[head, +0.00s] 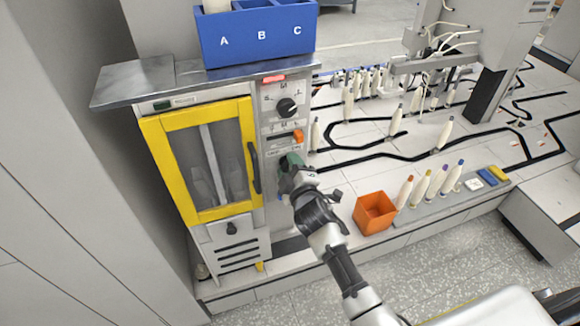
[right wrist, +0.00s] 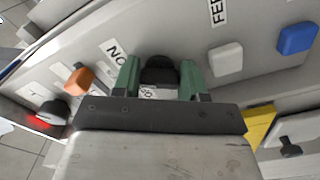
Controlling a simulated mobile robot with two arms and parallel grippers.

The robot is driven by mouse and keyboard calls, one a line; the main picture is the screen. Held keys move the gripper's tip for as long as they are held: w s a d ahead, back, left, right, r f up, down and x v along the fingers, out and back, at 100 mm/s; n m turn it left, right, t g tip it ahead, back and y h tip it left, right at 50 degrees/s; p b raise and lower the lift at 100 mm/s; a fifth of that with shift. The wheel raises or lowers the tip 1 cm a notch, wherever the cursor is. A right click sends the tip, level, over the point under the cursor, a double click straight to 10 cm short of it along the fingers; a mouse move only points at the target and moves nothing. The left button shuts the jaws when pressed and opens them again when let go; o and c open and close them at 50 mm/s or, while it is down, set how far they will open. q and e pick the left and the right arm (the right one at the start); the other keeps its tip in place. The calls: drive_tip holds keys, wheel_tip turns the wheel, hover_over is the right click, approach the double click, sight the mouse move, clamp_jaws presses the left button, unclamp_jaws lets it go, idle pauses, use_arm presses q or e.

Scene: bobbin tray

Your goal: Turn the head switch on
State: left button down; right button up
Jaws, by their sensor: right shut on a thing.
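The control panel (head: 270,125) is right of a yellow-framed cabinet door in the head view. My right gripper (head: 289,163) reaches its lower part, hiding what it holds there. In the right wrist view its two green fingers stand on either side of a black switch knob (right wrist: 159,70) and are shut on it. A label beside the knob starts with "NO"; another below it is partly hidden, so I cannot read the switch's name or setting. An orange switch (head: 298,136) sits just above the gripper; it also shows in the right wrist view (right wrist: 79,80). My left gripper is not in view.
A larger black dial (head: 287,107) is higher on the panel. A white button (right wrist: 228,58) and a blue button (right wrist: 297,39) are beside the held knob. The door handle (head: 254,168) is close to my gripper. An orange bin (head: 375,212) and several bobbins stand to the right.

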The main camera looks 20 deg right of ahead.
drive_tip(key=shift+f+m, duration=0.1)
drive_tip(key=shift+m, duration=0.9)
drive_tip(key=o, duration=0.9)
drive_tip(key=shift+s, duration=0.1)
drive_tip(key=s, duration=1)
drive_tip(key=shift+s+d, duration=0.15)
drive_tip(key=shift+s, duration=0.2)
